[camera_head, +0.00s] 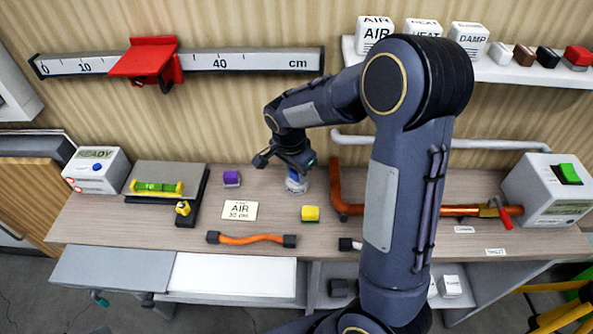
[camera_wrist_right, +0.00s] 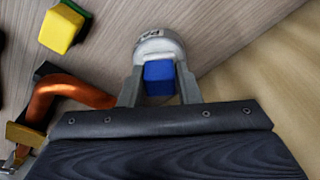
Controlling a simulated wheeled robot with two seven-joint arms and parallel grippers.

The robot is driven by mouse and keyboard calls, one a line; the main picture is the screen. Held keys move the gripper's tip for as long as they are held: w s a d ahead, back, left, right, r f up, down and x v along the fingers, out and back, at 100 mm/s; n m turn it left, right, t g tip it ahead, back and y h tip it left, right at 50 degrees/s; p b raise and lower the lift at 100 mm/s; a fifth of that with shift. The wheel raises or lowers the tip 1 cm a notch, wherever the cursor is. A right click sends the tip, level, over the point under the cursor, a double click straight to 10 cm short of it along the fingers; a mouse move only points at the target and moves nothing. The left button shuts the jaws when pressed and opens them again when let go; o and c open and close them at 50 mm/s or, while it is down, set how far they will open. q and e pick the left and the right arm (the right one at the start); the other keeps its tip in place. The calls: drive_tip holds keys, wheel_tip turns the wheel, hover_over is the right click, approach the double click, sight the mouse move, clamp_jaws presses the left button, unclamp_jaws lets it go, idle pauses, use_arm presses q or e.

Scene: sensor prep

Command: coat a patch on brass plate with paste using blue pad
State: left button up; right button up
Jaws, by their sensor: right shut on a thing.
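My right gripper (camera_head: 297,167) is over the back middle of the bench, pointing down. In the right wrist view its fingers (camera_wrist_right: 160,74) are shut on the blue pad (camera_wrist_right: 158,80). A round grey and white tin (camera_head: 297,184) stands right under the gripper. In the wrist view the tin (camera_wrist_right: 155,45), with partly readable dark lettering, lies just past the pad. I cannot tell whether the pad touches what is in it. I cannot make out the brass plate; my right arm covers part of the bench. My left gripper is not in view.
A yellow block (camera_head: 310,214), a purple block (camera_head: 232,178) and an AIR card (camera_head: 240,210) lie nearby. An orange hose (camera_head: 250,238) lies at the front. A copper pipe (camera_head: 337,190) rises close to the right of the tin. A grey box (camera_head: 548,190) stands far right.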

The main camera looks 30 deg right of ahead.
drive_tip(key=shift+r+p, duration=2.55)
drive_tip(key=shift+r, duration=0.95)
drive_tip(key=shift+f, duration=0.1)
